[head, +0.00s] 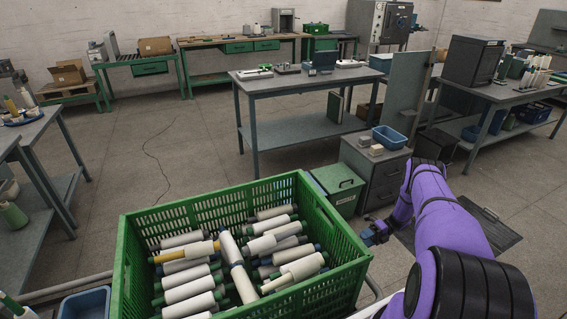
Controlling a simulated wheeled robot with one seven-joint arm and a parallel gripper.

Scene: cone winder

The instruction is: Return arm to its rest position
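My purple arm reaches in from the lower right in the head view. My gripper (376,233) is small and dark, just right of the green crate. I cannot make out its fingers, nor whether it is open or shut. I see nothing clearly held in it. The arm bends down beside the grey drawer cabinet, with its upper part close to the camera.
A green crate (300,180) full of white bobbins stands at the front, close left of my gripper. A green box (337,188) and a grey drawer cabinet (381,186) stand behind it. A grey table (262,88) is further back. The floor (190,140) at left is open.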

